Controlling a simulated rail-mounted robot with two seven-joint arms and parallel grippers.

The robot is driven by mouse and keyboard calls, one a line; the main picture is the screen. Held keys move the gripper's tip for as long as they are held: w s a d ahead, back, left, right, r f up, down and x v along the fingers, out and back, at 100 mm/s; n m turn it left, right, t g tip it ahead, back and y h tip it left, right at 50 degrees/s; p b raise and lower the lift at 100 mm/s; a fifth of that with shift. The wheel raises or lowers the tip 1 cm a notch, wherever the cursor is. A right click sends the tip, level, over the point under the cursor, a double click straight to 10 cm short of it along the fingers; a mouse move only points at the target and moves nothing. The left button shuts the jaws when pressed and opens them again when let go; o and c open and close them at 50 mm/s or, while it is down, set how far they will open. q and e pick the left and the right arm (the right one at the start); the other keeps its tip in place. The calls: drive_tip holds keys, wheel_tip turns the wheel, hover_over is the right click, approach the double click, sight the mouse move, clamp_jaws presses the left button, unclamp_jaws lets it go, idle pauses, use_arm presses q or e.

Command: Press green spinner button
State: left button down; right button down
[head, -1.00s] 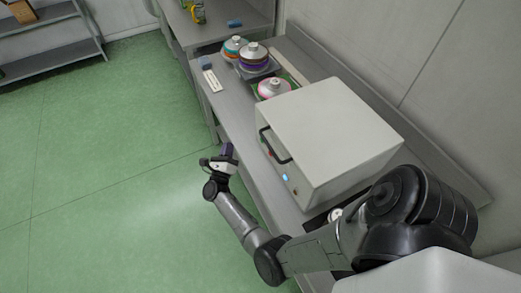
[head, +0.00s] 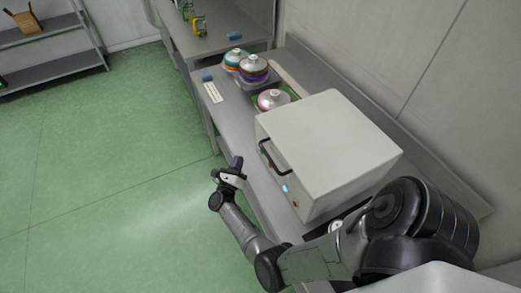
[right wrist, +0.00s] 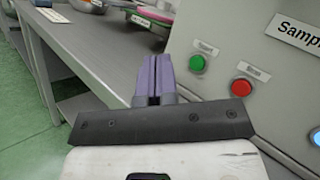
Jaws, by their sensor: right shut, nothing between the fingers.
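The green button (right wrist: 197,63) sits on the front panel of a white box-shaped machine (head: 330,140), under a small label too blurred to read surely. It is right of my fingers in the right wrist view. A red button (right wrist: 242,87) is lower and further right on the same panel. My right gripper (head: 236,163) is left of the machine's front in the head view, apart from it. Its purple fingers also show in the right wrist view (right wrist: 154,75), shut and empty, not touching the green button. My left gripper is out of view.
Open green floor lies left of the bench.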

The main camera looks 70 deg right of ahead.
sight(261, 152)
drive_tip(key=shift+s+d+p, duration=0.55)
drive_tip(key=shift+s+d, duration=0.5)
drive_tip(key=shift+d, duration=0.2)
drive_tip(key=shift+s+d, duration=0.7)
drive_tip(key=shift+d, duration=0.2)
idle(0.4)
drive_tip(key=shift+s+d, duration=0.2)
drive_tip(key=shift+s+d, duration=0.1)
drive_tip(key=shift+s, duration=0.05)
idle(0.4)
